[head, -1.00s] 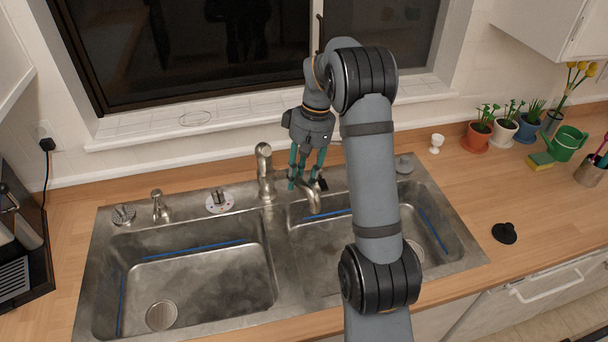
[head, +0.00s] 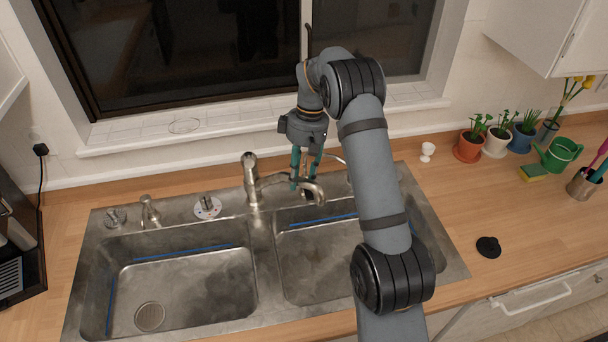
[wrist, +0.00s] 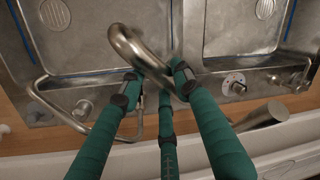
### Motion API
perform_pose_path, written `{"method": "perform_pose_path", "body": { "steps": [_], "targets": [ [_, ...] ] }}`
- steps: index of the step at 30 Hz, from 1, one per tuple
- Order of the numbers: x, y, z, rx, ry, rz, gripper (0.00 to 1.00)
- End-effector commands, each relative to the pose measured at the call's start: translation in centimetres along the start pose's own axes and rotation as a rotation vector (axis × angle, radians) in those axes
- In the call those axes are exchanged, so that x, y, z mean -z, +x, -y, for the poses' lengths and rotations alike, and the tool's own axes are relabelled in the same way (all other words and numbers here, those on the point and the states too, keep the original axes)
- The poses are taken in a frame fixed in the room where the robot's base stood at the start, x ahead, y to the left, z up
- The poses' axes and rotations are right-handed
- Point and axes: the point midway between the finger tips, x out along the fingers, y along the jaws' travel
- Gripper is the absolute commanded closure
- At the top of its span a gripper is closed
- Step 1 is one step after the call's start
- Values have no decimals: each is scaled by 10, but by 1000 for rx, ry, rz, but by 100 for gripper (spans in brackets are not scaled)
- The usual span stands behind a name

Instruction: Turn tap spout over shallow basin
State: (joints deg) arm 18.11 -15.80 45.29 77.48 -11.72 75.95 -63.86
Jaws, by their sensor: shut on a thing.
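The metal tap (head: 251,188) stands behind the divider between two sink basins. Its curved spout (head: 271,180) points right, with its tip over the back edge of the right basin (head: 305,265). The left basin (head: 185,285) lies on the other side; I cannot clearly tell which is shallower. My gripper (head: 307,190) reaches down from behind with its green fingers shut around the spout near its curved end. In the wrist view, the spout (wrist: 122,42) hooks between the dark fingertips of my gripper (wrist: 158,82). The exact contact is partly hidden.
A thin bent metal pipe (wrist: 40,98) stands close beside my fingers in the wrist view. A soap dispenser (head: 149,212) and a round fitting (head: 207,207) sit left of the tap. The window sill (head: 200,128) is behind. Potted plants (head: 469,147) stand far right.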

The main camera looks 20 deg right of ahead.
Motion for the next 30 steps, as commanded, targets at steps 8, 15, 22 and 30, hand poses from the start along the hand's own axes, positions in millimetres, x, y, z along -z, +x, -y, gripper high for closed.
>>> {"method": "perform_pose_path", "body": {
  "steps": [8, 15, 22, 30],
  "targets": [
    [0, 0, 0, 0, 0, 0, 62],
    [0, 0, 0, 0, 0, 0, 49],
    [0, 0, 0, 0, 0, -1, 49],
    [1, -29, -1, -4, 0, -5, 49]
  ]
}}
